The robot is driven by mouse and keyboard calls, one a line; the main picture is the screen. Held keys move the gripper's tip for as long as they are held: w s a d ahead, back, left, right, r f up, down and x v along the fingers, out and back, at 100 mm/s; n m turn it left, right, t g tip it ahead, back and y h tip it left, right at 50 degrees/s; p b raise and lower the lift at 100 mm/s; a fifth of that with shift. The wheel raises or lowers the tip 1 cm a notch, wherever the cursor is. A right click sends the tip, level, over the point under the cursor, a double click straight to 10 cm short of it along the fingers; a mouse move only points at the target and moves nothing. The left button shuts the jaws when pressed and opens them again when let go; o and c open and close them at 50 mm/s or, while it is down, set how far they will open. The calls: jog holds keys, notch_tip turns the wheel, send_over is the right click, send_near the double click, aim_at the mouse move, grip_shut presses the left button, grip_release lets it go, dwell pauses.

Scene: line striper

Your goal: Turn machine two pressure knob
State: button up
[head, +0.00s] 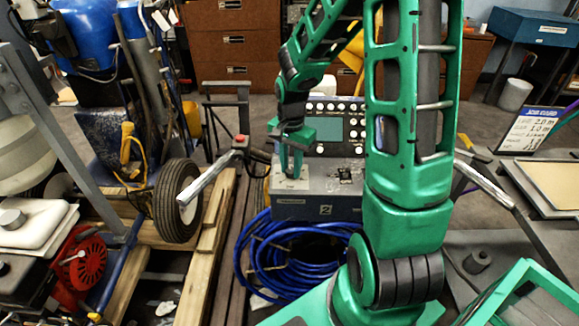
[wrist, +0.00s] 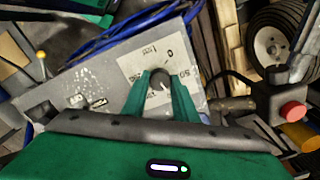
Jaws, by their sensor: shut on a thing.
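The machine marked "2" (head: 318,210) stands in the middle of the head view, with a grey top and a control panel at its back. In the wrist view its grey top panel (wrist: 100,88) carries a pale dial plate (wrist: 133,68) with printed numbers. The dark round pressure knob (wrist: 159,76) sits on that plate. My gripper (wrist: 161,88) is shut on the knob, with one green finger on each side. In the head view my gripper (head: 291,172) reaches down onto the left part of the machine's top, and its fingers hide the knob.
Blue hose (head: 300,258) lies coiled below the machine. A handle with a red button (head: 240,139) and a black wheel (head: 178,200) stand to the left. The red button (wrist: 293,111) also shows in the wrist view. A job board (head: 528,130) stands at the right.

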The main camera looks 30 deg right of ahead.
jog(key=n, duration=1.8)
jog(key=shift+n, duration=0.4)
jog(key=n, duration=0.5)
jog(key=shift+n, duration=0.3)
jog(key=o, duration=1.1)
jog(key=shift+c, duration=0.2)
